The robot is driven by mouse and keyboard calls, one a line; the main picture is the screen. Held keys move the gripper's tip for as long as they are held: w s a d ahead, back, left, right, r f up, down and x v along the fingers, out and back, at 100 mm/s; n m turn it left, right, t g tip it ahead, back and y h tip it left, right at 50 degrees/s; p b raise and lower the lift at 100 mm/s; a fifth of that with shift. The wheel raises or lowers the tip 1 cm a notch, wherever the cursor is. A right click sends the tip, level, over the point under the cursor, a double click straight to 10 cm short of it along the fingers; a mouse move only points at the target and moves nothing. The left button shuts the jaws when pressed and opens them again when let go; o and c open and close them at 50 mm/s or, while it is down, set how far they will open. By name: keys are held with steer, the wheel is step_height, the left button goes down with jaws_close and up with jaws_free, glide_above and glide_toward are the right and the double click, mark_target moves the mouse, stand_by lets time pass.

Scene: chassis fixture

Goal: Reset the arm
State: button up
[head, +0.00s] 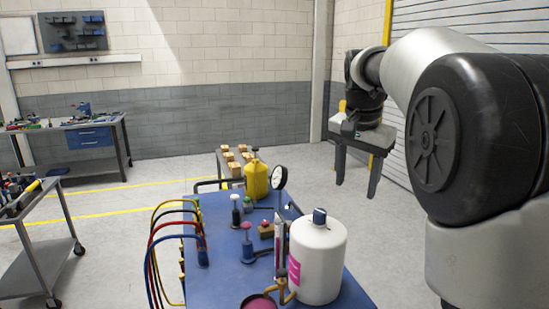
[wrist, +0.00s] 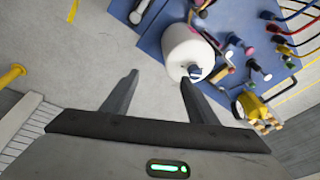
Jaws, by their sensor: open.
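My gripper (head: 356,182) is raised at the right of the head view, beyond and to the right of the blue bench. Its two fingers point down, apart, with nothing between them. In the wrist view my gripper (wrist: 158,92) also shows open and empty, with bare floor between the fingers. The blue bench (head: 225,268) stands below and to the left of it. My arm fills the right side of the head view.
On the bench stand a white bottle (head: 318,262), a yellow container (head: 256,180), a dial gauge (head: 280,178) and coloured hoses (head: 152,255). A grey cart (head: 45,235) and a workbench (head: 85,140) stand at left. Floor (head: 130,200) between them is open.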

steer(key=s+a+n+t+y, duration=0.1)
steer(key=s+n, duration=0.1)
steer(key=s, duration=0.7)
steer(key=s+a+n+t, duration=0.1)
steer(key=s+a+n, duration=0.15)
steer(key=s, duration=0.65)
steer(key=s+a+f+n, duration=0.1)
steer(key=s+f+n, duration=0.3)
steer(key=s+f, duration=0.4)
steer(key=shift+s+t, duration=0.4)
steer(key=shift+s, duration=0.65)
